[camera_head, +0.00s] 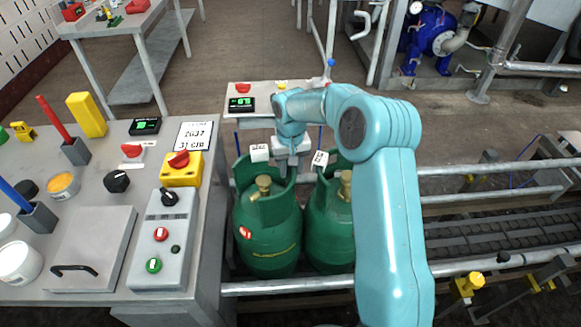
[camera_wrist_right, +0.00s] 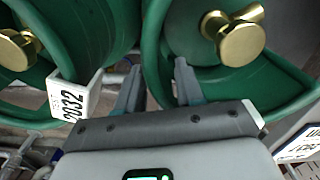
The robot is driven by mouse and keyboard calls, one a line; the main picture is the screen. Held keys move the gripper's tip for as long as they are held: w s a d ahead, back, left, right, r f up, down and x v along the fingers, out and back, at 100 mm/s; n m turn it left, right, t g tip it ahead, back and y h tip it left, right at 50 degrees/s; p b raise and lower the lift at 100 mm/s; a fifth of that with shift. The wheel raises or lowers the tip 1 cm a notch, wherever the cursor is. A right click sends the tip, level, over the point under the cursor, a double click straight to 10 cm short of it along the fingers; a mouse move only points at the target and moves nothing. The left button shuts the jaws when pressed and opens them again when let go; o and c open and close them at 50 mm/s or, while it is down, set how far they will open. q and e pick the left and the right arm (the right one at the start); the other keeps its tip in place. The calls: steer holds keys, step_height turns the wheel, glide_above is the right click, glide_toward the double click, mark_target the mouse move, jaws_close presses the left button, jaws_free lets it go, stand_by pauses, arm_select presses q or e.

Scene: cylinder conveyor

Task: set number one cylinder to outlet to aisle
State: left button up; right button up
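Two green gas cylinders stand upright side by side: the left one (camera_head: 268,238) and the right one (camera_head: 328,235), each with an open collar and brass valve. My right gripper (camera_head: 287,165) comes down at the right side of the left cylinder's collar. In the right wrist view, its two fingers (camera_wrist_right: 158,82) stand apart on either side of that collar's green wall, with a gap showing. The left cylinder's brass valve (camera_wrist_right: 235,35) shows inside the collar there. The other cylinder's collar carries a white tag (camera_wrist_right: 73,100) reading 2032. My left gripper is not in view.
A grey workbench (camera_head: 95,190) with switches and a sign (camera_head: 193,136) stands close on the left. A small table (camera_head: 262,95) with a display is behind the cylinders. A roller conveyor (camera_head: 480,233) with rails runs right. The open floor (camera_head: 215,60) lies beyond.

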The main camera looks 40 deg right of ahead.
jaws_close()
steer(key=shift+w, duration=0.2)
stand_by(0.3)
steer(key=shift+w+d+r+n+p, duration=0.1)
steer(key=shift+w+n+p, duration=0.8)
steer(key=shift+n, duration=0.5)
steer(key=shift+w+n+p, duration=0.65)
steer(key=shift+w+n, duration=0.45)
steer(key=shift+n, duration=0.3)
